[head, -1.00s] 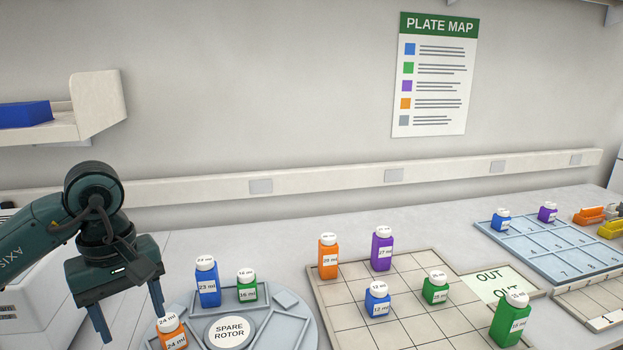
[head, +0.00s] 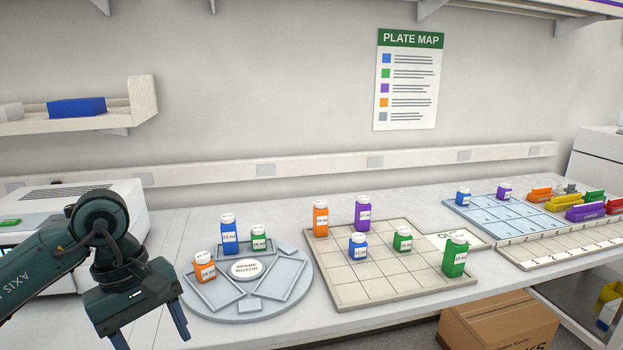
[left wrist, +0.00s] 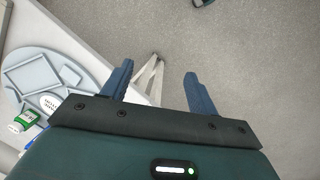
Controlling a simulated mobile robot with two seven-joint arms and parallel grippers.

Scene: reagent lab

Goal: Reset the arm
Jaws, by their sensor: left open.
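My left gripper (head: 149,338) is at the lower left of the head view, pointing down, open with nothing between its fingers. It is in front of and to the left of the round grey spare rotor (head: 202,304). In the left wrist view the open blue fingers (left wrist: 157,90) have grey floor and the bench edge beyond them. The rotor holds an orange bottle (head: 205,268), a blue bottle (head: 229,236) and a green bottle (head: 259,240). My right gripper is in neither view.
A beige grid board (head: 375,290) carries several bottles: orange, purple, blue and green. Right of it are a blue tray (head: 495,229) with two bottles and several coloured racks (head: 567,202). A white machine (head: 85,200) stands at left. A cardboard box (head: 500,325) is below the bench.

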